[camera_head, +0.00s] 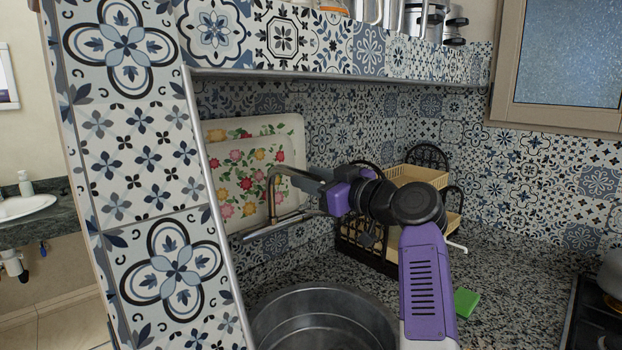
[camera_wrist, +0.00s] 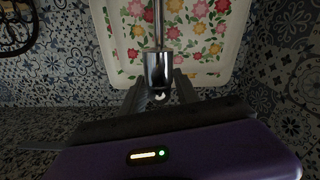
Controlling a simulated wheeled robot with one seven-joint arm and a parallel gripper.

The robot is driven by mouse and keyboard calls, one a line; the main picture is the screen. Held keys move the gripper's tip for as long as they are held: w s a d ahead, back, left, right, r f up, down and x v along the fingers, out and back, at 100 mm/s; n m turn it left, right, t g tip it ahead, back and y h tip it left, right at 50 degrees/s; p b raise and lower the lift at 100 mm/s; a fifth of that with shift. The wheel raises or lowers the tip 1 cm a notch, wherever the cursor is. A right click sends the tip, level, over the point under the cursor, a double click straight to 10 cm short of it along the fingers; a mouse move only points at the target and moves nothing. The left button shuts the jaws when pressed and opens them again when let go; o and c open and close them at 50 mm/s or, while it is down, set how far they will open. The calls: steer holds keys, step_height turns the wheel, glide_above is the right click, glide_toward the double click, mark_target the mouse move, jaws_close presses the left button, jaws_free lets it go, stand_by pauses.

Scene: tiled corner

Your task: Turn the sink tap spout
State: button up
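The sink tap (camera_head: 271,192) is a bent metal pipe in front of the flowered tray, above the steel sink bowl (camera_head: 325,312). In the wrist view, its shiny chrome end (camera_wrist: 158,70) points down toward my gripper. My gripper (camera_head: 308,178) reaches in from the right at the height of the spout's upper bend. In the wrist view, the fingers of my gripper (camera_wrist: 159,92) are apart, one on each side of the chrome end. I cannot tell whether they touch it. The far side of the tap is hidden.
A flowered tray (camera_head: 256,160) leans on the tiled wall behind the tap. A dark rack with beige baskets (camera_head: 417,174) stands behind my arm. A green sponge (camera_head: 466,302) lies on the granite counter. A tiled shelf (camera_head: 340,50) overhangs, and a tiled partition (camera_head: 150,180) stands at left.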

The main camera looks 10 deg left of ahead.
jaws_close()
stand_by(1.2)
